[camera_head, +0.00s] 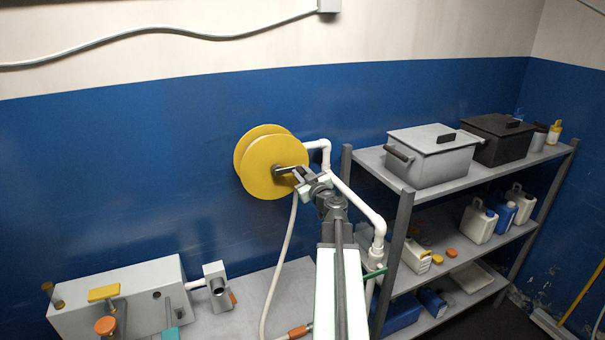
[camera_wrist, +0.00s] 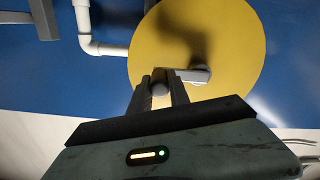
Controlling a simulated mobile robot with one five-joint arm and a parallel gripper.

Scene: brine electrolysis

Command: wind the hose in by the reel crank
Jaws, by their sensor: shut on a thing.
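The yellow hose reel (camera_head: 262,150) is on the blue wall in the head view, and its round face (camera_wrist: 225,50) fills much of the wrist view. A grey crank arm (camera_wrist: 195,74) sticks out from the reel's hub, with a dark round handle (camera_wrist: 160,84) at its end. My gripper (camera_head: 302,175) is shut on that handle; the wrist view shows the two fingers (camera_wrist: 160,92) on either side of it. In the head view the crank (camera_head: 286,169) points right from the hub. The pale hose (camera_head: 286,240) hangs from the reel down to the bench.
White pipes (camera_head: 358,205) run from beside the reel down to the right. A metal shelf (camera_head: 400,180) with boxes and jugs stands to the right. Equipment (camera_head: 140,290) and an orange hose end (camera_head: 298,331) are on the bench (camera_head: 245,300) below. The wall left of the reel is clear.

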